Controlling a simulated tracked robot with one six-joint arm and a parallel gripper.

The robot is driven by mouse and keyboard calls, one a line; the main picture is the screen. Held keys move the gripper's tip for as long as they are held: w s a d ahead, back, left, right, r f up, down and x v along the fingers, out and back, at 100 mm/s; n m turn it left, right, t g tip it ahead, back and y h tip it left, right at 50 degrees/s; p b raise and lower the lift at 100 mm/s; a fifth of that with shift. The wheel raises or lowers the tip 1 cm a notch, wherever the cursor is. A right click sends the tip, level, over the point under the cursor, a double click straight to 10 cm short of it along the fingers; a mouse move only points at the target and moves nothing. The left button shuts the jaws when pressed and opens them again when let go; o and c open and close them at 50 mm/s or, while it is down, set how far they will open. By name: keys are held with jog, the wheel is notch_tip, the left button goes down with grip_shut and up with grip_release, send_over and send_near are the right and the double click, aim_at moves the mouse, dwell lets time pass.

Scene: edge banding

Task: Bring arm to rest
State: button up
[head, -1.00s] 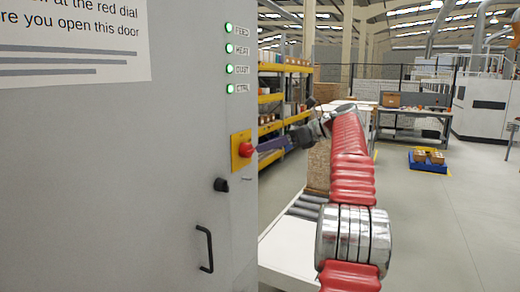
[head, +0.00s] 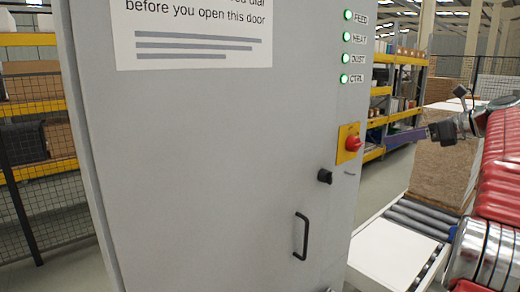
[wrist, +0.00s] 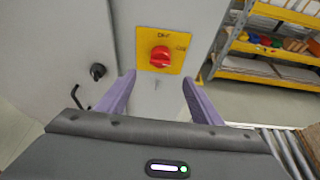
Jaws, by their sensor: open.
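My gripper (wrist: 158,78) has two purple fingers standing apart with nothing between them in the wrist view. Just beyond the fingertips is a red dial (wrist: 160,57) on a yellow plate (wrist: 182,42), fixed to a grey cabinet. In the head view the gripper (head: 388,139) is at the right, pointing left at the red dial (head: 353,143), with a small visible gap. The grey cabinet (head: 220,180) fills the middle of that view. My red-sleeved arm is partly cut off at the right edge.
The cabinet has a black knob (head: 325,176), a door handle (head: 301,236) and several lit green lamps (head: 346,36). A roller conveyor (head: 415,220) and stacked boards (head: 442,170) lie beneath and beside the arm. Yellow shelving (head: 398,88) stands behind.

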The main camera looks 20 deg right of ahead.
jog(key=d+f+n+g+h, duration=0.2)
jog(key=d+f+n, duration=0.25)
jog(key=f, duration=0.65)
jog(key=s+a+f+n+g+h, duration=0.1)
jog(key=s+a+f+n+g, duration=0.15)
jog(key=a+f+n, duration=0.55)
jog(key=s+a+f+n, duration=0.3)
jog(key=s+a+n, duration=0.3)
jog(key=a, duration=0.9)
jog(key=s+a+f+n+g+h, duration=0.1)
jog(key=s+a+f+n, duration=0.2)
jog(key=s+a+n, duration=0.4)
jog(key=s+a+f+n+g, duration=0.1)
jog(key=s+a+f+n, duration=0.2)
jog(key=a, duration=2)
jog(key=s+n, duration=0.3)
jog(key=s, duration=0.1)
jog(key=shift+s+a+f+n+h, duration=0.15)
jog(key=shift+s+a+n+h, duration=0.05)
jog(key=shift+a+n+h, duration=0.15)
